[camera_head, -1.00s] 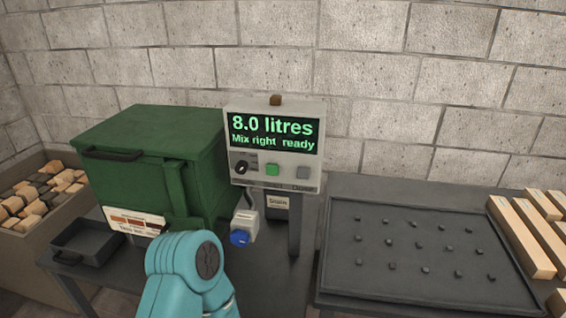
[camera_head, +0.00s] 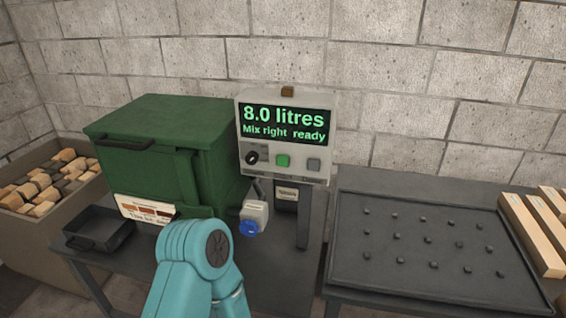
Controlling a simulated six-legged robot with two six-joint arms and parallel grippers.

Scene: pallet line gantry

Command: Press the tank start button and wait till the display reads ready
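A grey control box (camera_head: 284,167) stands on a post behind the table. Its display (camera_head: 285,124) reads "8.0 litres" and "Mix right ready" in green letters. Below the display are a black knob (camera_head: 252,158), a green button (camera_head: 283,160) and a grey button (camera_head: 314,164); the small labels by them are too small to read. The green tank (camera_head: 148,150) with a lid stands left of the box. A teal arm link of mine reaches up from the bottom, in front of the tank and below the box. Neither gripper can be made out.
A small white unit with a blue knob (camera_head: 249,229) sits below the box. A black tray (camera_head: 99,232) lies at left, by a bin (camera_head: 47,219) of wood blocks. A dark studded tray (camera_head: 420,283) lies at right, with wooden bars (camera_head: 532,236) beyond it.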

